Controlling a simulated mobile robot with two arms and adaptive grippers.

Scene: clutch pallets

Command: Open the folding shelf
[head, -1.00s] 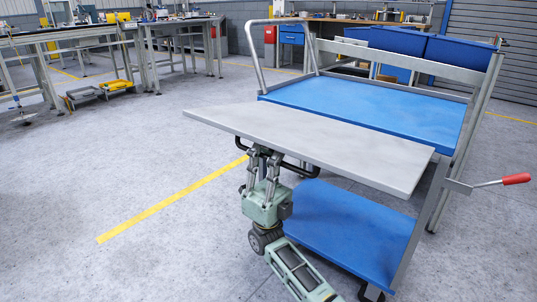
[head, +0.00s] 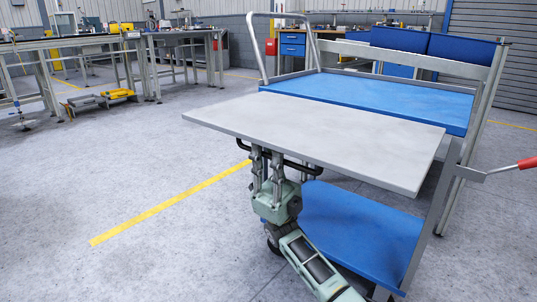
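The folding shelf is a light grey panel (head: 320,135) on the near side of a blue and grey cart. It is roughly level, just in front of the cart's blue top deck (head: 380,98). My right gripper (head: 267,160) is upright under the panel's near edge, toward its left end. Its two fingers are apart and point up. Their tips meet or pass behind the panel's edge, so contact is hard to tell. A black handle bar (head: 309,170) runs beside the fingers under the panel. My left gripper is not in view.
The cart has a lower blue deck (head: 360,225), a grey push handle (head: 252,45) and a red-tipped lever (head: 528,163) at right. Blue bins (head: 465,52) stand behind it. Workbenches (head: 80,42) are at the back left. The floor at left is clear, with a yellow line (head: 165,205).

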